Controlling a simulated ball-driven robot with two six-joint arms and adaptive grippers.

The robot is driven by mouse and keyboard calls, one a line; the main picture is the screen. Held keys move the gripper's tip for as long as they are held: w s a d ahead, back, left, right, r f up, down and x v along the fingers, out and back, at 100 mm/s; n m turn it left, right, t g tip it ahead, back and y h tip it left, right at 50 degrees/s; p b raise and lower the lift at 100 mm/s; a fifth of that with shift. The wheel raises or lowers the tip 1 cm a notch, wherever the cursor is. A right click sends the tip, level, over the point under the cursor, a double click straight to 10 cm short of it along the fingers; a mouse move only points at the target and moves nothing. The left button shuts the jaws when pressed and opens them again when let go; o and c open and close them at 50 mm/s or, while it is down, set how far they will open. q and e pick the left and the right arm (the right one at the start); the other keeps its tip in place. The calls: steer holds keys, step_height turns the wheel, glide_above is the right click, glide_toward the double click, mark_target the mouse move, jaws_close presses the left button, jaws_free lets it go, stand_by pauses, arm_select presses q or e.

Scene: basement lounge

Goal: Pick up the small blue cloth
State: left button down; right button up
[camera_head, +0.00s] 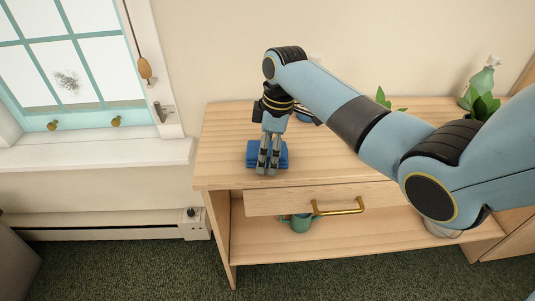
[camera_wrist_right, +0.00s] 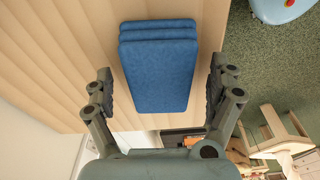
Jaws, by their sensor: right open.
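The small blue cloth (camera_head: 252,155) lies folded on the wooden cabinet top, near its front left edge. In the right wrist view the folded layers of the cloth (camera_wrist_right: 160,65) show between my two fingers. My right gripper (camera_head: 267,172) points down over the cloth and hides its middle in the head view. Its fingers (camera_wrist_right: 160,72) are open, one on each side of the cloth, with nothing held. I cannot tell whether the fingertips touch the cabinet top. My left gripper is not in view.
The wooden cabinet (camera_head: 222,150) has a drawer with a brass handle (camera_head: 340,207). A spray bottle (camera_head: 482,80) and leafy plants are at the back right. A window is at the left.

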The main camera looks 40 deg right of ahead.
mark_target(270, 148)
steer(key=c, duration=1.3)
steer(key=shift+o, duration=0.2)
steer(key=shift+r, duration=0.4)
steer(key=r, duration=0.3)
steer(key=shift+s+d+r, duration=0.1)
steer(key=shift+d+r, duration=0.15)
steer(key=shift+r, duration=0.1)
steer(key=s+d+r+p, duration=0.1)
steer(key=s+d+r, duration=0.5)
steer(key=s+d, duration=0.1)
steer(key=shift+s+d+r, duration=0.2)
steer(key=shift+d+r, duration=0.1)
steer(key=shift+d, duration=0.4)
